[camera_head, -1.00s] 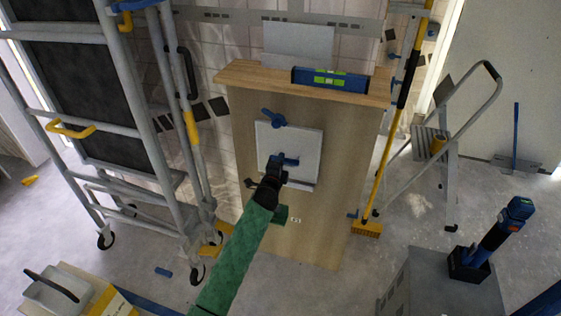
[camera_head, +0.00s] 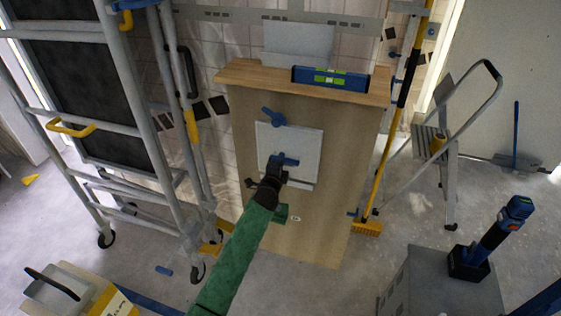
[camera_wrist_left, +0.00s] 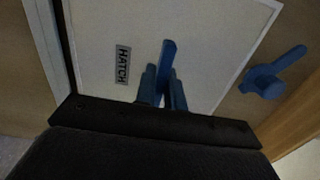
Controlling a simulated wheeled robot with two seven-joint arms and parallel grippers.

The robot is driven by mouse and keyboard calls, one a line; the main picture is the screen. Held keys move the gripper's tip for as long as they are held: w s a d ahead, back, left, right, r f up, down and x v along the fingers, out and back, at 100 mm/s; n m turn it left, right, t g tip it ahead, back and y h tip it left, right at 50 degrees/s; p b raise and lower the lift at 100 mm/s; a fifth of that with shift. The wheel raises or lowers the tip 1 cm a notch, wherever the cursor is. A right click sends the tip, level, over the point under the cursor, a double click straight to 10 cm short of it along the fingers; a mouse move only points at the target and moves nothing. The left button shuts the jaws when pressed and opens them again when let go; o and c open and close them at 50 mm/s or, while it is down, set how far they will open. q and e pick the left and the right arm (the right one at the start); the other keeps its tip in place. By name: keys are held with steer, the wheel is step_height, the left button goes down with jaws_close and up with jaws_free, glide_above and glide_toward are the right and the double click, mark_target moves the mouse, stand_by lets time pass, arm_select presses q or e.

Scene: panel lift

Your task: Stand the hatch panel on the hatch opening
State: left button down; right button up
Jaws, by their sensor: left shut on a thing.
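The hatch panel (camera_head: 304,143) is a white square plate held upright against the wooden front (camera_head: 330,225); it is marked HATCH in the left wrist view (camera_wrist_left: 205,45). My left gripper (camera_head: 280,161) is shut on the panel's blue handle (camera_wrist_left: 168,62), with a finger on each side of it. The hatch opening is hidden behind the panel. A pale frame strip (camera_wrist_left: 42,45) and a dark gap show beside the panel's edge in the wrist view. I cannot tell whether the panel is fully seated. A blue turn latch (camera_head: 272,117) sits above the panel; it also shows in the wrist view (camera_wrist_left: 270,75). My right gripper is out of view.
A blue level (camera_head: 330,78) lies on the wooden ledge (camera_head: 250,75) above. A scaffold (camera_head: 130,90) stands left. A yellow-handled broom (camera_head: 385,150) and a step ladder (camera_head: 450,140) stand right. A grey box (camera_head: 430,285) is at lower right. Some floor is clear in front.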

arm_select(q)
steer(key=shift+f+b, duration=0.45)
steer(key=shift+f, duration=0.4)
stand_by(0.5)
steer(key=shift+w, duration=0.1)
stand_by(0.5)
steer(key=c, duration=1.4)
jaws_free()
steer(key=v, duration=0.8)
steer(key=shift+b, duration=0.45)
steer(key=shift+d+f, duration=0.1)
